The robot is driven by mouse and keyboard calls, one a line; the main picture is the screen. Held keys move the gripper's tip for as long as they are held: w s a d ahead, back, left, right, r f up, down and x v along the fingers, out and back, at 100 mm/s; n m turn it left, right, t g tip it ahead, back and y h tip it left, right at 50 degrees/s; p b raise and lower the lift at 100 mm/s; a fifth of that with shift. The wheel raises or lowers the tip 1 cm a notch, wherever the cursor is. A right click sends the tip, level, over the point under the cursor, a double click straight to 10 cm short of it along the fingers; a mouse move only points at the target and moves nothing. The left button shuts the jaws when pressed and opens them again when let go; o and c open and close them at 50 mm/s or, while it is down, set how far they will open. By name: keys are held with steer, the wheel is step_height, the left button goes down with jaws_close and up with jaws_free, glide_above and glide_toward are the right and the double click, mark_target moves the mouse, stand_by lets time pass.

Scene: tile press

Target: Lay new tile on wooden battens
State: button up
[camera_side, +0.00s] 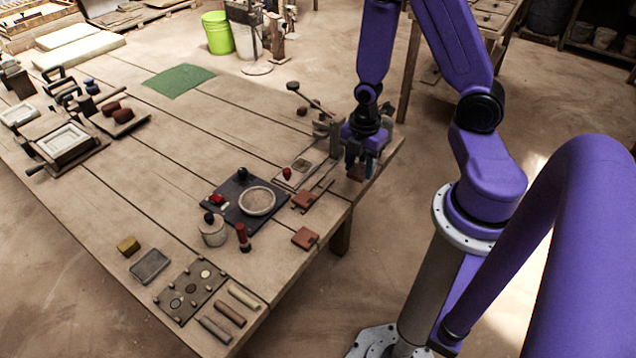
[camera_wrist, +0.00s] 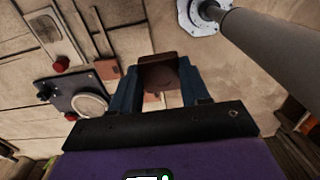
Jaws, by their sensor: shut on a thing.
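My gripper (camera_side: 362,168) is shut on a reddish-brown tile (camera_wrist: 160,74), which sits between the two blue fingers in the wrist view. In the side view my gripper is near the right edge of the table, beside the press, and only part of the held tile (camera_side: 355,174) shows below the fingers. Thin wooden battens (camera_side: 323,188) lie on the table left of and nearer than my gripper. One red tile (camera_side: 303,200) lies at their near end; it also shows in the wrist view (camera_wrist: 107,69). Another red tile (camera_side: 305,238) lies nearer the front edge.
A press (camera_side: 326,126) with a lever stands close beside my gripper. A flat frame with a red knob (camera_side: 287,173) lies left of the battens. A dark board (camera_side: 238,208) carries a round dish (camera_side: 257,201). A green mat (camera_side: 180,80) lies farther back, with bare planks around it.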

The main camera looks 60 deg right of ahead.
steer(key=w+d+f, duration=0.1)
steer(key=w+f, duration=0.2)
steer(key=w, duration=0.1)
steer(key=w+d+f, duration=0.1)
steer(key=w+f, duration=0.2)
steer(key=w, duration=0.1)
steer(key=w+d+f, duration=0.1)
steer(key=w+f, duration=0.2)
steer(key=w, duration=0.1)
steer(key=shift+w+d, duration=0.3)
steer(key=shift+d, duration=0.05)
steer(key=shift+w+f, duration=0.1)
steer(key=shift+f, duration=0.15)
steer(key=shift+w+f, duration=0.15)
steer(key=shift+f, duration=1.55)
steer(key=shift+f, duration=0.1)
steer(key=o, duration=1.1)
steer(key=shift+o, duration=0.2)
